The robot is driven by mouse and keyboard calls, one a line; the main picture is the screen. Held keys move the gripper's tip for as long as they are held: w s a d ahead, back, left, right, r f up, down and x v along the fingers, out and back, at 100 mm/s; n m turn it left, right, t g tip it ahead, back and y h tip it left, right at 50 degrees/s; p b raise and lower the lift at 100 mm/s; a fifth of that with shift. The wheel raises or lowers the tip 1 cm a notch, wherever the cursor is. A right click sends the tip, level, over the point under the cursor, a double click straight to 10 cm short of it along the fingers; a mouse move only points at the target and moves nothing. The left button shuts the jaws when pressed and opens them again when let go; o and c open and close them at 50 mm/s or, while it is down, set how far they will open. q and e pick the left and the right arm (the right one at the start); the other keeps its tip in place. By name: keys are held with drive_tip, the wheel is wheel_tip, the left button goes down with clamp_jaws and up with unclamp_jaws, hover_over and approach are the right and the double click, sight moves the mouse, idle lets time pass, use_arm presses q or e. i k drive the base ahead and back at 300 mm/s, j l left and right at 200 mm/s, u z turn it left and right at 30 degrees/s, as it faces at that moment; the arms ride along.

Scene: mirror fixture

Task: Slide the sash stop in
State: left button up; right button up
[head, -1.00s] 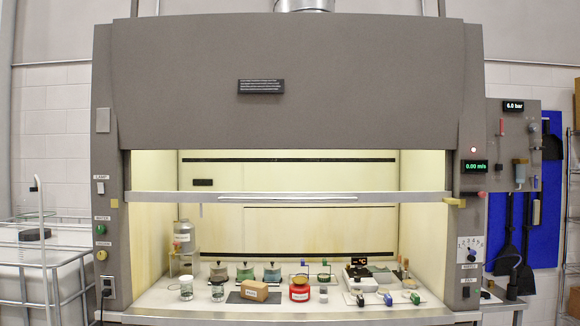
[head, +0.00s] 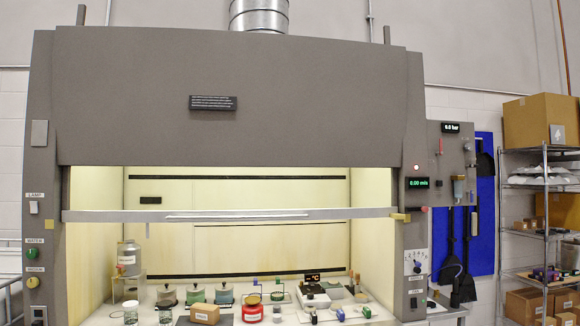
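The fume hood's sash (head: 230,215) is a pale horizontal bar across the opening, partly raised above the work surface. A small tan tab (head: 400,217), which looks like the sash stop, sits at the right end of the sash on the right post. I cannot tell from here how far it sticks out. Neither of my grippers is in view.
Jars, bottles and a brown block (head: 204,314) stand on the hood's work surface. A control panel (head: 417,260) with dials is on the right post. A wire shelf (head: 540,230) with boxes stands at the far right.

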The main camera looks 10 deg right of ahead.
sight(425, 209)
drive_tip(key=i+l, duration=0.35)
drive_tip(key=l, duration=0.15)
drive_tip(key=i+l, duration=0.3)
drive_tip(key=l, duration=0.25)
drive_tip(key=i+l, duration=0.35)
drive_tip(key=l, duration=0.15)
drive_tip(key=i+l, duration=0.3)
drive_tip(key=l, duration=0.2)
drive_tip(key=i+l, duration=0.35)
drive_tip(key=l, duration=0.2)
drive_tip(key=i+l, duration=0.3)
drive_tip(key=l, duration=0.2)
drive_tip(key=i+l, duration=0.35)
drive_tip(key=l, duration=0.15)
drive_tip(key=k+l+z, duration=0.05)
